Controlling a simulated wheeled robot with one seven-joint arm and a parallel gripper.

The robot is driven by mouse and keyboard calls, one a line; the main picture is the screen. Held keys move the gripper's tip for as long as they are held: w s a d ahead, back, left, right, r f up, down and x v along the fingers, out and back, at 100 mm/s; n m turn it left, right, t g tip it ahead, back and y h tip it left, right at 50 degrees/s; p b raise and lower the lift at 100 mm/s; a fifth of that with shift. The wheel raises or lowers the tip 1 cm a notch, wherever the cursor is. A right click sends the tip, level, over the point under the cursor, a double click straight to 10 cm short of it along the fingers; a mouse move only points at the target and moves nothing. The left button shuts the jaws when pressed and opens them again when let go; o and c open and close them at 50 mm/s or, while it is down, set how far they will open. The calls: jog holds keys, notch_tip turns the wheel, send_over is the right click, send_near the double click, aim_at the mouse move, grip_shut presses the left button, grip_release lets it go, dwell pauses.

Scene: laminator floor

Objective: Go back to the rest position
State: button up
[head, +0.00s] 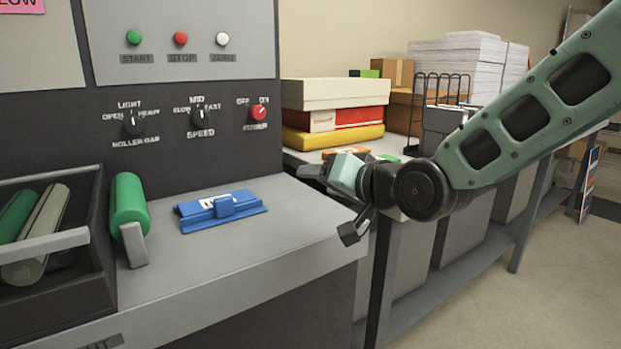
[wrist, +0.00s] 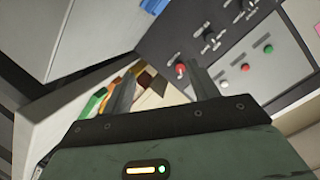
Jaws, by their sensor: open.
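My gripper (wrist: 160,92) is open and empty in the wrist view, its two fingers spread apart. In the head view my gripper (head: 318,176) is in the air near the right edge of the laminator's grey deck (head: 250,255), partly hidden behind its own wrist. The laminator's control panel (head: 190,45) stands behind and to the left, with green, red and white buttons on top and black and red knobs below. The same panel shows in the wrist view (wrist: 240,45), tilted.
A blue block-like piece (head: 222,210) and a green roller (head: 128,205) are on the deck. An open dark tray (head: 60,310) with rollers is at left. Stacked boxes (head: 335,95), paper (head: 470,60) and a wire rack (head: 440,92) fill the bench at right.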

jog(key=s+d+f+n+g+h, duration=0.1)
jog(key=s+f+n+g+h, duration=0.15)
jog(key=s+f, duration=0.35)
jog(key=s+d+f+n+g+h, duration=0.2)
jog(key=s+f+g, duration=0.2)
jog(key=s, duration=0.5)
jog(key=s+d+f+n+g+h, duration=0.2)
jog(key=s+d+g, duration=0.15)
jog(key=s, duration=0.45)
jog(key=s+d+f+n+g+h, duration=0.1)
jog(key=s+d+f+g+h, duration=0.1)
jog(key=s+d, duration=0.45)
notch_tip(320, 180, up, 15)
jog(key=s+a+p, duration=0.1)
jog(key=p, duration=1.4)
jog(key=shift+a+r+p, duration=0.15)
jog(key=shift+r+p, duration=0.05)
jog(key=shift+p, duration=0.1)
jog(key=shift+s, duration=0.1)
